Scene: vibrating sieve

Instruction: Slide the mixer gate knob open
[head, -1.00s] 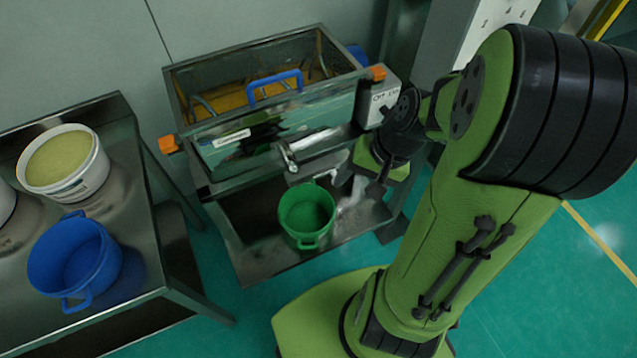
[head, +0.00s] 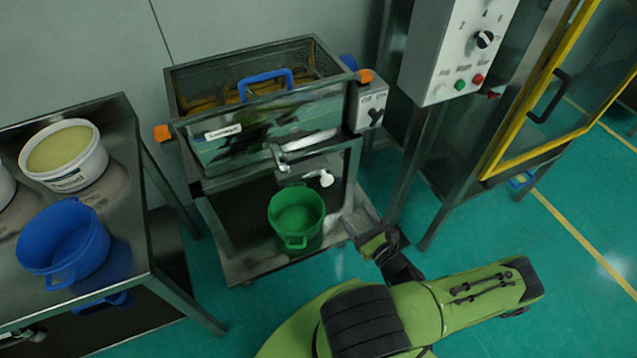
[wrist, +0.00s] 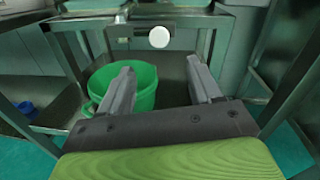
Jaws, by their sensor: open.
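The mixer (head: 262,115) is a steel trough on a frame with orange corners and a blue handle on top. A round white knob (head: 326,178), which looks like the gate knob, sticks out below its front. In the wrist view the white knob (wrist: 159,37) appears face-on near the top centre, beyond and between the fingertips. My gripper (head: 360,226) is open and empty, low and to the right of the knob and apart from it. The wrist view shows both gripper fingers (wrist: 160,72) spread, with nothing between them.
A green bucket (head: 296,216) stands on the mixer's lower shelf, left of my gripper. A steel table (head: 128,190) at left holds a blue bucket (head: 66,245) and a white tub (head: 64,154). A control box (head: 455,50) and yellow-framed door (head: 520,110) stand at right.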

